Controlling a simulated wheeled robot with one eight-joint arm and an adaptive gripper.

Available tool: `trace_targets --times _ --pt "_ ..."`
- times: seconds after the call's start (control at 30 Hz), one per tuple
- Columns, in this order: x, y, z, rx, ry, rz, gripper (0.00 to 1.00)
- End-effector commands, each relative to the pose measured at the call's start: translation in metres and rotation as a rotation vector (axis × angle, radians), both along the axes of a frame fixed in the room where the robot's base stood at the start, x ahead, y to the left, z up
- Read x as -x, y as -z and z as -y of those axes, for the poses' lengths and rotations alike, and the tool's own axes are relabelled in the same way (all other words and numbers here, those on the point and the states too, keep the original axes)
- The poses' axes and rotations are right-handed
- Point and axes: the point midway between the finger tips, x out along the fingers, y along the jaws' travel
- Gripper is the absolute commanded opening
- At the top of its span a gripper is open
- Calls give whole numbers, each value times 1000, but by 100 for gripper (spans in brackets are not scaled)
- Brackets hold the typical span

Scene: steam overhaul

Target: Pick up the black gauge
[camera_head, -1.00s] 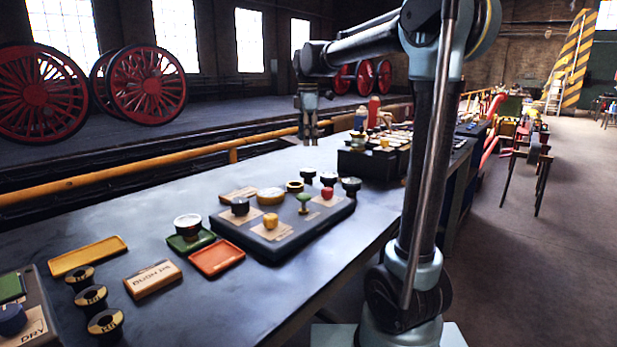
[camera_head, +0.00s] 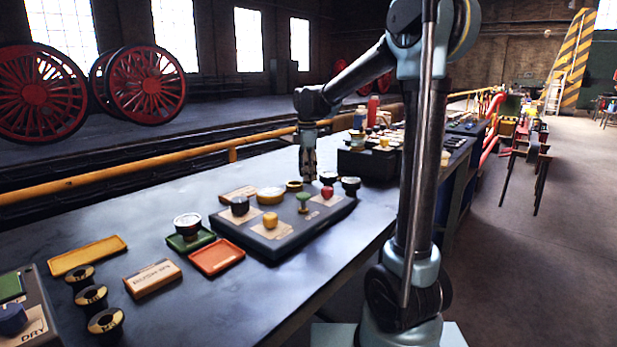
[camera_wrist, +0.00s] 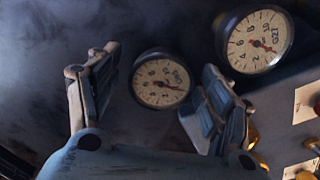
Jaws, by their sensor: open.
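The black gauge (camera_wrist: 161,80), with a black rim and a white dial, lies between the two spread fingers of my gripper (camera_wrist: 161,60) in the wrist view. A clear gap shows on each side of it. In the head view my gripper (camera_head: 308,178) points straight down, low over the bench just behind the dark board, and hides the spot beneath it. A second, larger-looking dark-rimmed gauge (camera_wrist: 257,40) sits to the right, outside the fingers. In the head view, small black round pieces (camera_head: 328,178) and (camera_head: 350,184) stand close to the right of my gripper.
The dark board (camera_head: 275,250) in front holds a yellow knob (camera_head: 270,220), a green knob (camera_head: 303,200) and a red knob (camera_head: 327,192). A dark box (camera_head: 366,166) stands beyond to the right. A white-faced round piece (camera_head: 187,222) sits on a green tray.

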Motion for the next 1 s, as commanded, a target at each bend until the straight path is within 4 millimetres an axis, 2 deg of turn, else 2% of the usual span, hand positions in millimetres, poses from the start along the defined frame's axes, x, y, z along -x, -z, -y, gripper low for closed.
trace_targets --times 0.13,0.37,0.6,1.0 --pt "0 10 -1 0 -1 0 72" --pt "0 11 -1 0 -1 0 72" --pt "0 11 -1 0 -1 0 20" --pt "0 5 -1 0 -1 0 19"
